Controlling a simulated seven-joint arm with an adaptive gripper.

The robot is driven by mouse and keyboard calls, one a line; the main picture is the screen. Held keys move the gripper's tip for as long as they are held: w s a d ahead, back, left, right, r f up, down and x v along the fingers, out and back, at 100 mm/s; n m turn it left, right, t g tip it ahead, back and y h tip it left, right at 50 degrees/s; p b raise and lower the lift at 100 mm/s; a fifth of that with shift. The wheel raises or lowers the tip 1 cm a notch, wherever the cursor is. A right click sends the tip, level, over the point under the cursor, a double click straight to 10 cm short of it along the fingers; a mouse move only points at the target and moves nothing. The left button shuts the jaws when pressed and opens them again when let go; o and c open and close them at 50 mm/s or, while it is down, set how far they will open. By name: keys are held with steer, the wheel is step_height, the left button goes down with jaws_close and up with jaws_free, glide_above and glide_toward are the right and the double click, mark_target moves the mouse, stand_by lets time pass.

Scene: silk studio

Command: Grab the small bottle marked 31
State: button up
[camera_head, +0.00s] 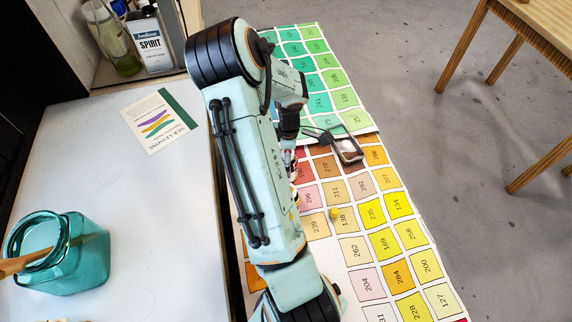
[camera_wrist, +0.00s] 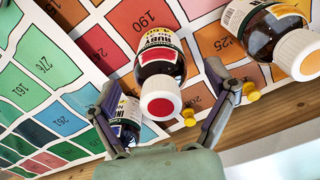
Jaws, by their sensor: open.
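Three small white-capped bottles show in the wrist view. A bottle with a blue label (camera_wrist: 127,118) is partly hidden behind the left finger. An amber bottle (camera_wrist: 262,33) is to the right, outside the right finger. I cannot read a 31 on any of them. In the head view my arm hides most of the gripper and bottles.
The bottles are over a numbered colour chart (camera_head: 362,220). Yellow pins (camera_wrist: 188,116) are near the fingers. A dark-framed object (camera_head: 347,150) lies on the chart. A teal glass jar (camera_head: 75,265) and a leaflet (camera_head: 160,120) are on the white table (camera_head: 130,190), left of my arm.

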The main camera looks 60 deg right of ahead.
steer(key=shift+f, duration=0.8)
steer(key=shift+c, duration=0.3)
steer(key=c, duration=1.3)
steer(key=shift+o, duration=0.2)
